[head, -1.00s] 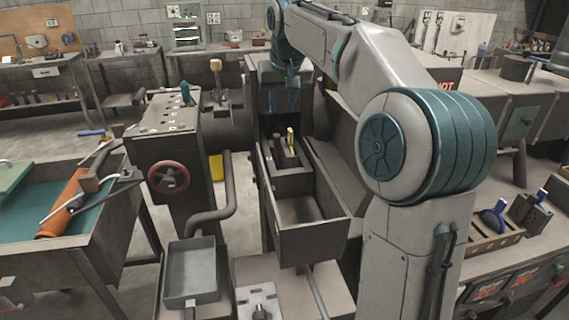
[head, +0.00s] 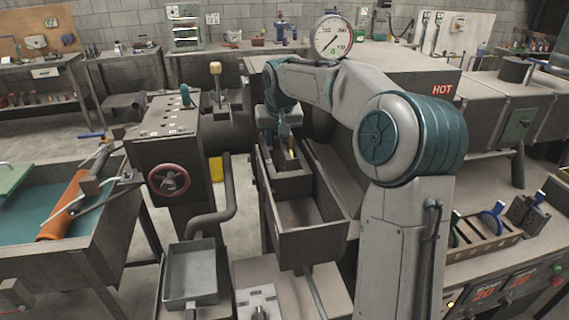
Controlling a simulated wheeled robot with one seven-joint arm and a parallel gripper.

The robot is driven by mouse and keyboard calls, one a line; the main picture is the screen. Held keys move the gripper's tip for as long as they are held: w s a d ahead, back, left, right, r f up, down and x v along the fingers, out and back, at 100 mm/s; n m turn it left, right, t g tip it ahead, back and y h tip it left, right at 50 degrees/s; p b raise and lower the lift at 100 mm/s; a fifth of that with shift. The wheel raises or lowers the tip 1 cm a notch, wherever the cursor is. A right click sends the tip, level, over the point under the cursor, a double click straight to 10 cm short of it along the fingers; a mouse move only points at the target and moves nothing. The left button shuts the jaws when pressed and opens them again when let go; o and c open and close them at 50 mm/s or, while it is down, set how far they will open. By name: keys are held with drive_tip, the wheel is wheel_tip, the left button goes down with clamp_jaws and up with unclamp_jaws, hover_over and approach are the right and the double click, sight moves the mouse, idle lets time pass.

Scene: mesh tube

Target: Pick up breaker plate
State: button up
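My gripper (head: 278,138) points down at the back end of the grey open trough (head: 300,238), in the middle of the head view. It is close to a small upright yellow-handled piece (head: 291,150) in that back end. The fingers are small and dark there, so I cannot tell whether they are open or touch it. A dark perforated plate (head: 527,213) with a blue grip stands in a wooden rack on the right bench; it may be the breaker plate. The gripper is far to the left of that rack.
A dark machine block with a red handwheel (head: 168,180) stands left of the trough. A grey tray (head: 191,272) is in front. A large housing marked HOT (head: 442,90) and a round gauge (head: 334,37) are behind my arm. A blue curved tool (head: 493,220) sits in the rack.

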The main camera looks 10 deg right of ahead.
clamp_jaws()
idle(1.3)
drive_tip(key=shift+w+r, duration=0.1)
drive_tip(key=shift+r, duration=0.05)
